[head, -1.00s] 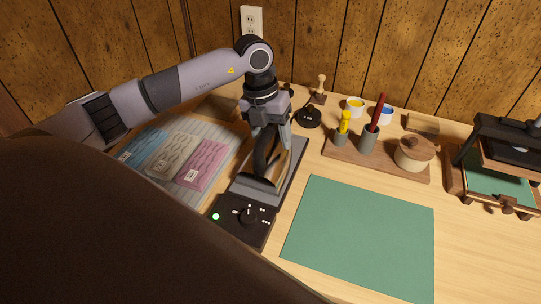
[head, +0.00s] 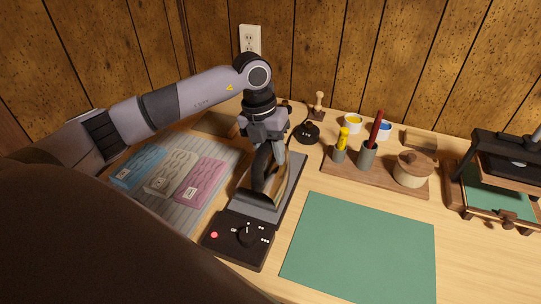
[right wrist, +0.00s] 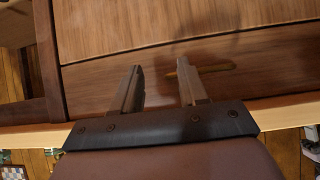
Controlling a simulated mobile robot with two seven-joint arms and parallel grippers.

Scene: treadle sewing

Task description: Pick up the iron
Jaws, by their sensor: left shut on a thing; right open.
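The iron (head: 257,176) has a dark handle and stands on a grey heat plate (head: 245,208) behind a black control box (head: 238,240), in the head view. My left gripper (head: 270,146) points down from above and is shut on the iron's handle. The fingers and handle overlap, so the exact grip is partly hidden. I cannot tell whether the iron is clear of the plate. My right gripper (right wrist: 160,82) is open and empty in the right wrist view, in front of a wooden panel.
A green mat (head: 362,246) lies clear to the right. Fabric pieces (head: 172,174) lie on a striped cloth at left. A wooden tray (head: 330,170) holds cups and a lidded pot (head: 413,169). A press (head: 500,160) stands at far right. A brass-coloured pull (right wrist: 200,70) is near my right gripper.

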